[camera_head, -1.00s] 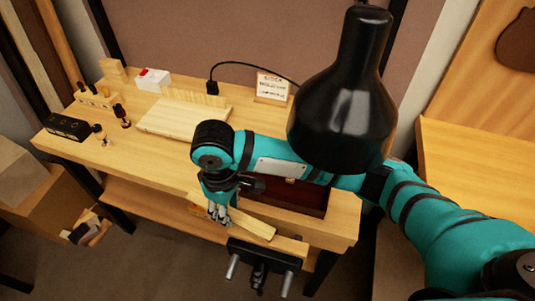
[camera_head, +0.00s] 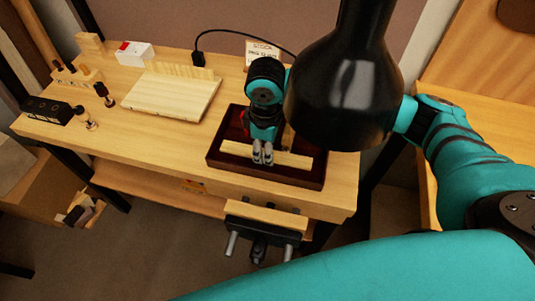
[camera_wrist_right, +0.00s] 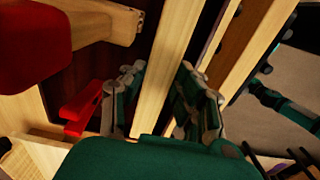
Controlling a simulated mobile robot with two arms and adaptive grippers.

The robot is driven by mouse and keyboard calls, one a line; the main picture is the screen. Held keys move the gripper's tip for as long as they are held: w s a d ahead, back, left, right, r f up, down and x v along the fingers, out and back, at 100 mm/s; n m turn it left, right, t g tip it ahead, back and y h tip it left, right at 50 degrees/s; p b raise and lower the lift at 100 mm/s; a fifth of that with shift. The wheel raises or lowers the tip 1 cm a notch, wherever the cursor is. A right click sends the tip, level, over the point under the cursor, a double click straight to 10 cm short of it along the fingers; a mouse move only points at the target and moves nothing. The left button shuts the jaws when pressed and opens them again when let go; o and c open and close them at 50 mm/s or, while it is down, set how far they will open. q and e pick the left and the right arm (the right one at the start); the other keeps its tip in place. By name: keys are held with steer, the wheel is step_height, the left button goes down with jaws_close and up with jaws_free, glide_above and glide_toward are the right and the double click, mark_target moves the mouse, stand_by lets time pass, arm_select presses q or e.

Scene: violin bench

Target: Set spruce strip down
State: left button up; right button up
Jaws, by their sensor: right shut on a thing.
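The spruce strip (camera_head: 290,158) is a long pale wooden bar. In the head view it lies lengthwise over the dark reddish-brown tray (camera_head: 312,181), within its rim. My right gripper (camera_head: 263,160) is shut on the strip left of its middle, pointing down. In the right wrist view the strip (camera_wrist_right: 170,65) runs between the two fingers (camera_wrist_right: 158,105) of this gripper. I cannot tell whether the strip touches the tray floor. My left gripper is not in view.
A black lamp shade (camera_head: 345,90) hangs right of my gripper and hides part of the arm. A vise (camera_head: 262,225) is on the bench's front edge. A pale board (camera_head: 172,97) lies left. Bench top (camera_head: 150,140) is clear between the board and front edge.

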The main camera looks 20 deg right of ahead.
steer(key=shift+d+f, duration=0.1)
steer(key=shift+d, duration=0.05)
steer(key=shift+f, duration=1.7)
steer(key=o, duration=0.8)
steer(key=shift+f, duration=0.15)
steer(key=shift+r, duration=3.95)
